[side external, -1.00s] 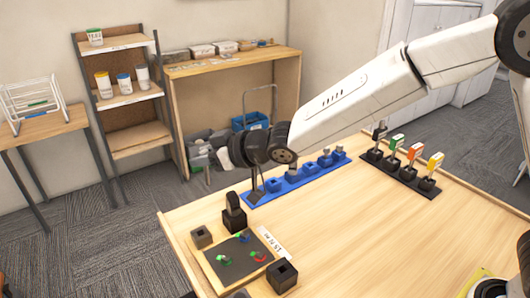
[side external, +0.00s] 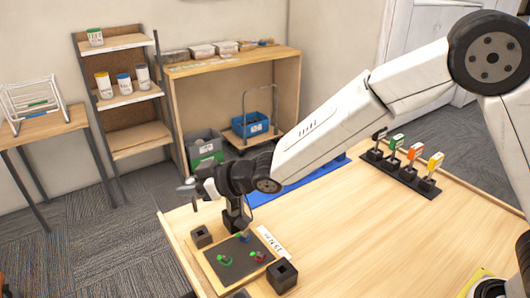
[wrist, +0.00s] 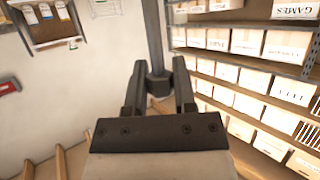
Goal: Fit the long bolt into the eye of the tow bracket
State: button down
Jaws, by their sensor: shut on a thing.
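In the wrist view, my gripper (wrist: 160,88) is shut on a long grey bolt (wrist: 154,35). The bolt's shaft runs up the picture, away from the jaws, with a wider collar at the fingertips. In the side external view, my gripper (side external: 193,188) points left, low over the far left part of the table. A black block with an upright part, seemingly the tow bracket (side external: 235,219), stands just below and beside my wrist. My wrist covers its top, and I cannot make out its eye. I cannot tell whether the bolt touches it.
A dark board (side external: 240,261) with small green, blue and red pieces lies in front, between two dark square blocks (side external: 201,237) (side external: 283,276). A blue rack (side external: 300,181) is partly behind my arm. A black rack (side external: 405,175) holds several coloured tags. The table's right middle is clear.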

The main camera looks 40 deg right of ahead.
aim_at(196, 210)
jog(key=shift+f, duration=0.1)
jog(key=shift+f, duration=2.8)
jog(key=shift+f, duration=1)
jog(key=shift+r, duration=0.65)
jog(key=shift+f, duration=0.6)
dwell(1.8)
jog(key=shift+c, duration=1.8)
grip_release()
